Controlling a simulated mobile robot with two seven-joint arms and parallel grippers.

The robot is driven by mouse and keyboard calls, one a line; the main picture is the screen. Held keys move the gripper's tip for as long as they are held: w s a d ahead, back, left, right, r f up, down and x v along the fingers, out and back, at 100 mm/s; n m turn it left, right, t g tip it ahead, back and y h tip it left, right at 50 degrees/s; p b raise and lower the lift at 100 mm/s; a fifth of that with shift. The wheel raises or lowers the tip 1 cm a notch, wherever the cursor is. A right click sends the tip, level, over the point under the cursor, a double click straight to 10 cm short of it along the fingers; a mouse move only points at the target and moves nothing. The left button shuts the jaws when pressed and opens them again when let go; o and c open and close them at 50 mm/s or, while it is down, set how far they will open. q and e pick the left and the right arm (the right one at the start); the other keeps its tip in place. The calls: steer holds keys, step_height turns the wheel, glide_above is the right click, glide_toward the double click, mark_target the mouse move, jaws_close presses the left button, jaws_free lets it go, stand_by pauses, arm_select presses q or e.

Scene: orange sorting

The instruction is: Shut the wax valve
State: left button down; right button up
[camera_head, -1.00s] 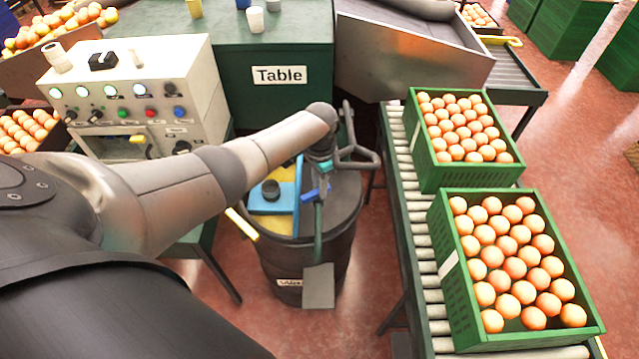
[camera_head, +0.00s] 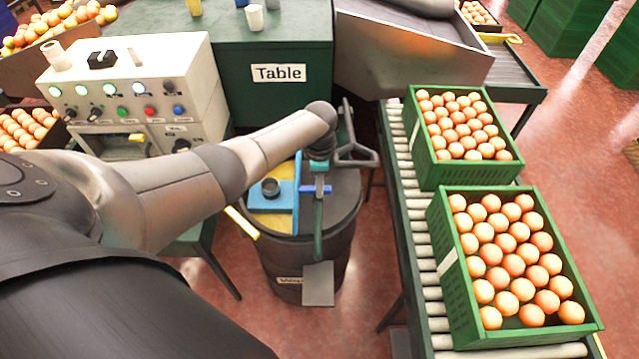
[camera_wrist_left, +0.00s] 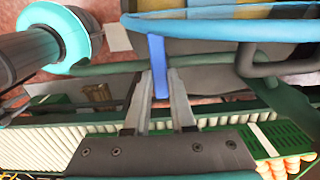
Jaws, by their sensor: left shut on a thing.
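The wax valve's blue lever (camera_head: 315,189) is on an upright pipe (camera_head: 318,225) at the front of the dark wax drum (camera_head: 300,262). In the head view the lever lies about level, crosswise to the pipe. My left arm reaches in from the left, and its wrist hangs over the drum. In the left wrist view, my left gripper (camera_wrist_left: 158,90) has its two fingers closed around the blue lever (camera_wrist_left: 158,62). The fingertips are hard to make out in the head view. My right gripper is not in view.
A conveyor (camera_head: 420,240) with two green crates (camera_head: 447,270) of oranges stands right of the drum. A control panel (camera_head: 140,85) stands left, and a green table (camera_head: 235,75) is behind. A dark looped handle (camera_head: 357,155) rises close to my wrist. Red floor is open at far right.

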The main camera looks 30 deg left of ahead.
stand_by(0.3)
arm_select(q)
steer(key=c, duration=0.8)
jaws_free()
steer(key=shift+o, duration=0.2)
